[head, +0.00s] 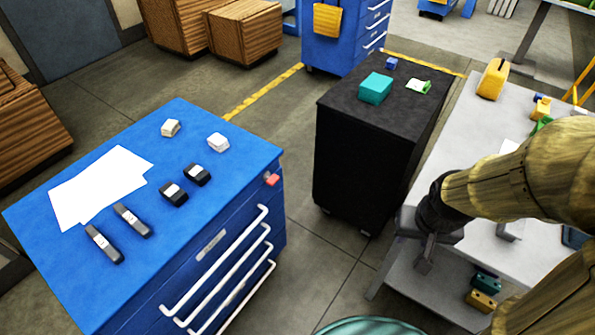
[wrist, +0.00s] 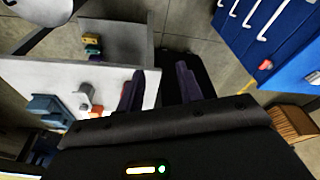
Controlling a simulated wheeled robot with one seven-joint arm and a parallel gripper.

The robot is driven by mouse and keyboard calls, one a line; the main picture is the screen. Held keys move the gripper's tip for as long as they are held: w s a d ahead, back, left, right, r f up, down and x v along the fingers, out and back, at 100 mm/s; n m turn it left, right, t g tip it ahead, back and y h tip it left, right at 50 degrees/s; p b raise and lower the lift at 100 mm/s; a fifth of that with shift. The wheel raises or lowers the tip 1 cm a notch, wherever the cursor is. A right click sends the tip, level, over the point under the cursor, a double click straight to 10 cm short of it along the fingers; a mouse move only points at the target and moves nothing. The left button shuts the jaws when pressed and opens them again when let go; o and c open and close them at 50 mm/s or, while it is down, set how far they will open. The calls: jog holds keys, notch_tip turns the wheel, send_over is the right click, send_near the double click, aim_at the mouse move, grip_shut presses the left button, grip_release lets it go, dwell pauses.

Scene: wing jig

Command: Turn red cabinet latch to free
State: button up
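The red latch (head: 272,180) is a small red piece at the top right corner of the blue drawer cabinet (head: 235,150). It also shows in the wrist view (wrist: 265,65), small, on the blue cabinet at the upper right. My gripper (head: 424,262) hangs at the edge of the grey table, well to the right of the latch in the head view. In the wrist view its two dark fingers (wrist: 160,78) stand apart with nothing held between them. The latch's exact turn angle is too small to tell.
A black cabinet (head: 375,145) with a teal box (head: 375,88) on top stands between the blue cabinet and the grey table (head: 450,135). Papers (head: 100,185) and several small black and white items lie on the blue cabinet. Open floor (head: 320,245) lies in front of the black cabinet.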

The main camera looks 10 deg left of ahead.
jog(key=shift+w, duration=0.4)
jog(key=shift+o, duration=1.1)
jog(key=shift+s+a, duration=0.1)
jog(key=shift+s, duration=0.2)
jog(key=o, duration=0.4)
jog(key=shift+w+f, duration=0.1)
jog(key=shift+f, duration=0.1)
jog(key=w+f+n+t+b, duration=0.1)
jog(key=w+f+b, duration=0.1)
jog(key=w, duration=0.1)
jog(key=w+f+n+t+b, duration=0.1)
jog(key=w+f+b, duration=0.2)
jog(key=w+f+t+b, duration=0.1)
jog(key=w+f+b, duration=0.1)
jog(key=w, duration=0.1)
jog(key=shift+w+a+f+n, duration=0.4)
jog(key=w+a+f+n+t+y+b, duration=0.4)
jog(key=w+a+f+n+y+b, duration=0.3)
jog(key=w+a+f+b, duration=0.6)
jog(key=a+f+n+g+y+b, duration=0.1)
jog(key=a+f+y+b, duration=0.1)
jog(key=y, duration=0.1)
jog(key=a+f+n+y+b, duration=0.1)
jog(key=a+y+b, duration=0.2)
jog(key=a+f+n+g+y+b, duration=0.1)
jog(key=a+f+y+b, duration=0.1)
jog(key=a+y, duration=0.1)
jog(key=shift+s+f+n+g+y, duration=0.25)
jog(key=shift+f+n+g+y, duration=0.05)
jog(key=shift+a, duration=0.1)
